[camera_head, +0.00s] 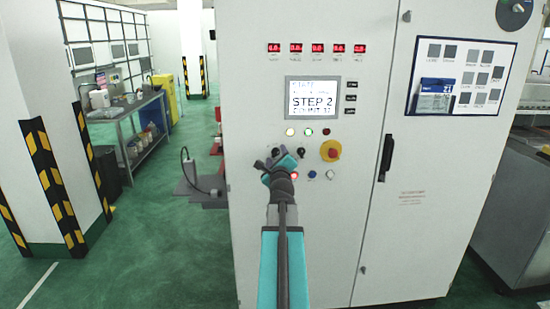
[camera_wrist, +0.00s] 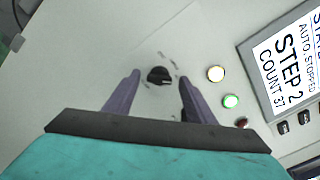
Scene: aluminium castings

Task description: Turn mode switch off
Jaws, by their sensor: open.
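A black rotary switch (camera_wrist: 159,75) on the pale cabinet front sits between my two fingers in the wrist view, with small unreadable marks around it. I take it for the mode switch. In the head view it is mostly hidden by my gripper (camera_head: 276,162). My gripper (camera_wrist: 159,79) is open, its purple-grey fingers on either side of the knob. I cannot tell whether they touch it. Another black knob (camera_head: 301,152) is just right of my gripper in the head view.
A display (camera_head: 313,98) reads STEP 2, with a lit white lamp (camera_head: 290,132) and green lamp (camera_head: 308,132) below. A red-and-yellow emergency stop (camera_head: 330,151) and blue button (camera_head: 312,174) are close by. Left of the cabinet, a grey ledge (camera_head: 200,190) sticks out.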

